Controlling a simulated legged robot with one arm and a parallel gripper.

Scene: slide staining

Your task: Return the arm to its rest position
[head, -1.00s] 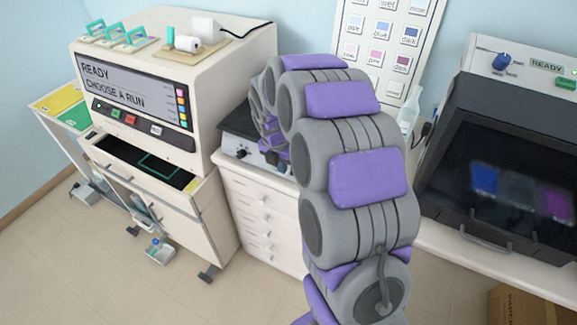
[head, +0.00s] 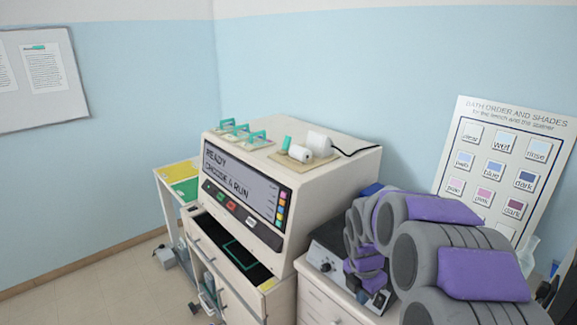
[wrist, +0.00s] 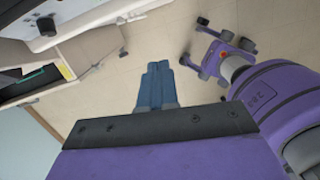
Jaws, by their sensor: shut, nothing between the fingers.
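My arm (head: 455,245), grey with purple pads, fills the lower right of the head view and curls away toward the bench. In the wrist view my gripper (wrist: 157,88) shows as blue fingers pressed together, with nothing between them. They hang over the beige floor (wrist: 125,75), touching nothing that I can see. In the head view I cannot make out the fingers clearly.
A white stainer (head: 245,192) reads "READY, CHOOSE A RUN". Its open drawer (head: 262,283) sticks out below the screen. Slide racks (head: 240,132) stand on top. A dark-topped device (head: 335,262) sits close behind my arm. A shade chart (head: 505,165) leans on the wall.

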